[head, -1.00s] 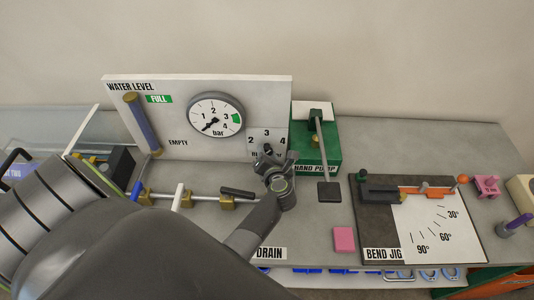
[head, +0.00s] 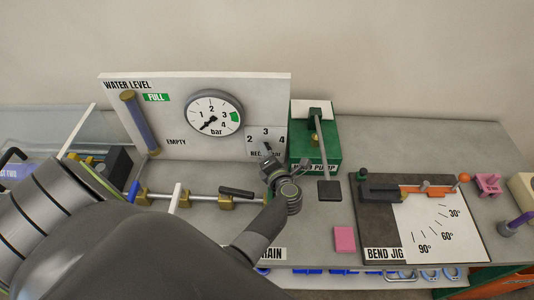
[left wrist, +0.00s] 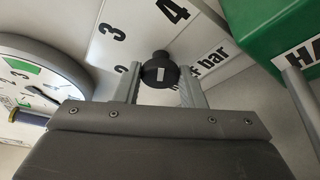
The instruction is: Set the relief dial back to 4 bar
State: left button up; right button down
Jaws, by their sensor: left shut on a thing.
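The relief dial is a small black knob with a short white mark, on a white plate (head: 280,151) numbered 2, 3 and 4. In the left wrist view the knob (left wrist: 160,69) sits between the two grey fingers of my left gripper (left wrist: 161,85), which is shut on it. In the head view my left gripper (head: 268,158) reaches the plate from below and partly hides the knob and the lettering. I cannot tell which number the mark points to. My right gripper is not in view.
A round pressure gauge (head: 214,113) is left of the dial plate, its needle at the lower left. The green hand pump (head: 328,150) with its lever stands close on the right. Brass valves (head: 227,202) on a pipe lie below. A bend jig (head: 385,237) is farther right.

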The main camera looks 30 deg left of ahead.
pick_arm(q)
jog(key=o, duration=1)
notch_tip(320, 180, up, 9)
jog(key=shift+f+b, duration=0.1)
jog(key=shift+b, duration=0.25)
jog(key=shift+s+a+r, duration=0.15)
jog(key=shift+r, duration=0.4)
jog(key=shift+w+d, duration=0.2)
jog(key=shift+w, duration=0.05)
